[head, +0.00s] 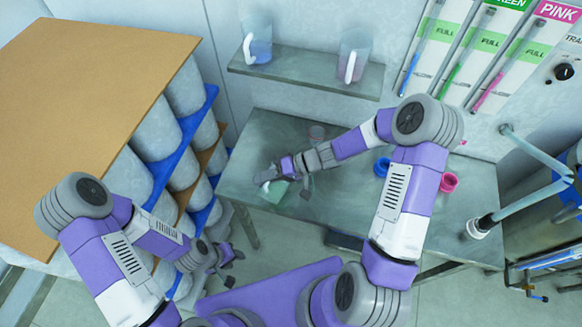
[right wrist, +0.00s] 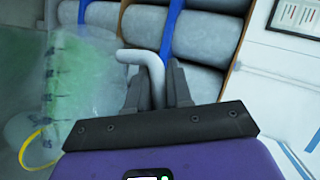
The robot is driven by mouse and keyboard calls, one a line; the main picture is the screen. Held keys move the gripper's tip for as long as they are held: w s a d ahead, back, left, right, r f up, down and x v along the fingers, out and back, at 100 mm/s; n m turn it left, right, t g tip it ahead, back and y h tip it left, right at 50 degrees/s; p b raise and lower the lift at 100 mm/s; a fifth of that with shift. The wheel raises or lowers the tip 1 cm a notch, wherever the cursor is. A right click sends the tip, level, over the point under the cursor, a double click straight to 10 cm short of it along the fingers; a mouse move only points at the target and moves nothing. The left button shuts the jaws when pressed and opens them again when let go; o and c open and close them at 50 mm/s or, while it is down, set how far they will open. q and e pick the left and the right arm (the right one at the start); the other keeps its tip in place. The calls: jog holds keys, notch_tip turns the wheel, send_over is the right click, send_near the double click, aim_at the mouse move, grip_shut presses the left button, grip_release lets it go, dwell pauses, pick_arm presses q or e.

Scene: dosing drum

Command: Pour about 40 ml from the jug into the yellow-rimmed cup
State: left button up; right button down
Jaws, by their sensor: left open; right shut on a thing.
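The jug (right wrist: 90,85) is clear with dark graduation marks and a green tint, at the left of the right wrist view. In the head view the jug (head: 278,190) is small and partly covered by my right arm. My right gripper (right wrist: 156,85) is shut on its white handle (right wrist: 150,68). The yellow-rimmed cup (right wrist: 35,148) shows at the lower left of the right wrist view, close to the jug and partly cut off; I cannot pick it out in the head view. I cannot tell whether liquid is flowing. My left gripper (head: 226,256) is open and empty, low beside the drum rack.
The metal table (head: 345,205) bears a clear cup (head: 317,132), a blue cup (head: 382,167) and pink cups (head: 449,182). Jugs with blue (head: 257,48) and pink (head: 352,60) contents stand on the wall shelf (head: 300,70). The drum rack (head: 95,85) fills the left.

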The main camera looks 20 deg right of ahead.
aim_at(259, 193)
jog(key=shift+w+d+r+y+p, duration=0.2)
jog(key=shift+d+r+y+p, duration=0.15)
jog(key=shift+p, duration=0.5)
dwell(0.8)
jog(key=shift+a, duration=0.1)
jog(key=f+b, duration=0.1)
jog(key=b, duration=0.2)
jog(key=s+a+f+h+b, duration=0.1)
jog(key=b, duration=0.2)
jog(key=a+f+n+h+b, duration=0.1)
jog(key=b, duration=0.2)
jog(key=shift+s+f+t, duration=0.25)
jog(key=shift+f+t, duration=0.05)
jog(key=shift+t, duration=0.1)
jog(key=shift+r, duration=0.25)
jog(key=b, duration=0.2)
jog(key=f+h+b, duration=0.1)
jog(key=b, duration=0.2)
jog(key=shift+s+a+f+n+t, duration=0.25)
jog(key=shift+s+a+n+t, duration=0.05)
jog(key=shift+s+a+n, duration=0.1)
jog(key=shift+a+h+b, duration=0.15)
jog(key=shift+h+b, duration=0.25)
jog(key=shift+h, duration=0.05)
jog(key=shift+s, duration=0.1)
